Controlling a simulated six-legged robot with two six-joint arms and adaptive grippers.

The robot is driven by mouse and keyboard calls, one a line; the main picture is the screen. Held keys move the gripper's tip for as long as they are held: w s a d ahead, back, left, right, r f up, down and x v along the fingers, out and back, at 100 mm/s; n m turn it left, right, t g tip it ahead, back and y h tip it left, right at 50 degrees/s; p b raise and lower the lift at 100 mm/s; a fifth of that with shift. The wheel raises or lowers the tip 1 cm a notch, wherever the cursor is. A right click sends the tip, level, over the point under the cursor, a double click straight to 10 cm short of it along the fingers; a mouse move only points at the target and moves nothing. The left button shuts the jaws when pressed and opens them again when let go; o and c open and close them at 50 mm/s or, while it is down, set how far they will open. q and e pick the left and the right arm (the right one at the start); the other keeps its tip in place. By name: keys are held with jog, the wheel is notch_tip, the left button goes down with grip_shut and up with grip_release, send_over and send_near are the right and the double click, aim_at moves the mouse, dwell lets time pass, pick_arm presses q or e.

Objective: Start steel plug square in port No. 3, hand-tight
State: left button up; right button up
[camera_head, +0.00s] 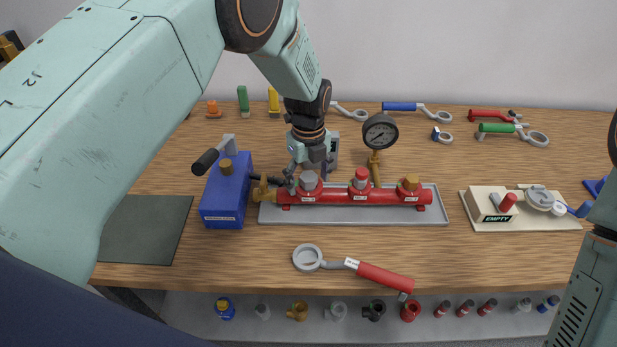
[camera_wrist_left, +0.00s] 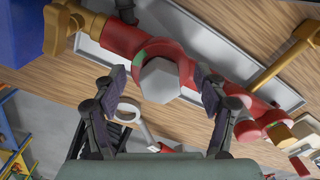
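The grey steel plug (camera_head: 309,181) sits upright at the leftmost port of the red manifold (camera_head: 335,197); the small port labels are hard to read. My left gripper (camera_head: 311,171) is just above it, pointing down. In the left wrist view my left gripper (camera_wrist_left: 164,88) is open, with a finger on each side of the plug's hex head (camera_wrist_left: 160,81) and a visible gap to each. A green patch shows on the red fitting beside the plug. How deep the plug's thread sits is hidden. My right gripper is out of view.
The manifold lies in a grey tray (camera_head: 436,216) with a pressure gauge (camera_head: 380,131) behind. A blue pump (camera_head: 226,197) stands left. A red-handled wrench (camera_head: 384,277) lies in front. A block marked EMPTY (camera_head: 488,213) is right. Several wrenches lie at the back.

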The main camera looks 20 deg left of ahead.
pick_arm(q)
jog(key=shift+o, duration=0.5)
notch_tip(320, 180, up, 6)
jog(key=p, duration=0.5)
jog(key=shift+r, duration=0.1)
jog(key=shift+c, duration=0.2)
